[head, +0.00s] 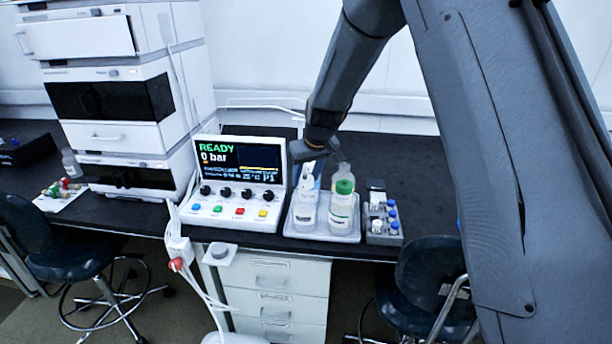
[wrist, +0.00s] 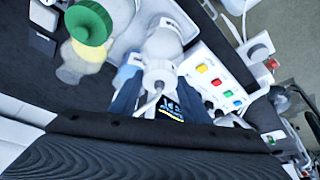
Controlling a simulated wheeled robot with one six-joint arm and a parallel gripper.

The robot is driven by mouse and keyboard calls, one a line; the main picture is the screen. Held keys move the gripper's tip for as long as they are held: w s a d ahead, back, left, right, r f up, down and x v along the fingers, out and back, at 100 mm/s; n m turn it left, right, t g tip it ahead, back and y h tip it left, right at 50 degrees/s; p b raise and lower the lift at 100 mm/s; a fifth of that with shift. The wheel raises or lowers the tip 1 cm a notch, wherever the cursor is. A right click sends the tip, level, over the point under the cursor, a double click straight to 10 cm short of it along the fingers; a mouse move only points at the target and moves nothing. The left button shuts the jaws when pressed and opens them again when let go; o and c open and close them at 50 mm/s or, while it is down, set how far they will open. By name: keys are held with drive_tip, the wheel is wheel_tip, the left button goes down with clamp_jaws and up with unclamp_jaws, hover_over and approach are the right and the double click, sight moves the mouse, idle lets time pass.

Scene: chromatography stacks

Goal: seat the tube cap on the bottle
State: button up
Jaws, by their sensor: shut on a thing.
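In the wrist view my gripper (wrist: 158,92) is shut on the white tube cap (wrist: 160,74), with a thin tube running from it. Just beyond the cap is a white bottle (wrist: 164,44). In the head view this bottle (head: 305,212) stands upright at the left of a grey tray (head: 320,238). My gripper (head: 312,158) is above it, and the cap is mostly hidden there. I cannot tell whether the cap touches the bottle's mouth. A second bottle (head: 341,214) with a green cap (head: 344,186) stands close on the right.
A control console (head: 238,184) reading READY, 0 bar, stands just left of the tray. A grey rack (head: 384,236) of small vials is to the right. A tall instrument stack (head: 115,100) fills the left. The black bench (head: 410,165) is clear at the back right.

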sight(307, 180)
drive_tip(key=shift+f, duration=0.25)
drive_tip(key=shift+f+b, duration=0.25)
drive_tip(key=shift+b, duration=0.1)
drive_tip(key=o, duration=1.6)
drive_tip(key=shift+c, duration=0.2)
drive_tip(key=shift+r, duration=0.15)
drive_tip(key=shift+r+p, duration=2)
drive_tip(key=shift+r, duration=1.4)
